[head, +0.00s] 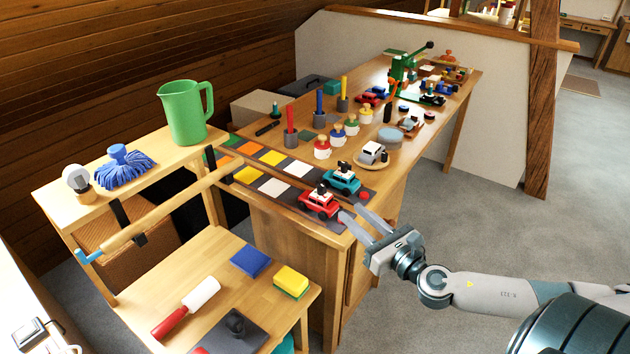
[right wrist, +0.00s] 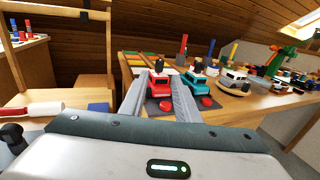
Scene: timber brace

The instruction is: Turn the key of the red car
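The red car (head: 318,203) stands on a dark mat at the near end of the long workbench, with a black key-like piece (head: 320,189) on top. A teal car (head: 342,181) with a similar black piece stands beside it. My right gripper (head: 349,211) is open and empty, its fingertips just right of the red car. In the right wrist view the red car (right wrist: 160,84) shows between the two fingers, ahead of them; I cannot tell whether they touch it. The teal car (right wrist: 192,88) is right of it. My left gripper is not in view.
Red round pieces (head: 364,195) lie in front of the cars. A grey car (head: 372,153) stands on a round wooden plate behind. Several coloured pegs and pots fill the bench.

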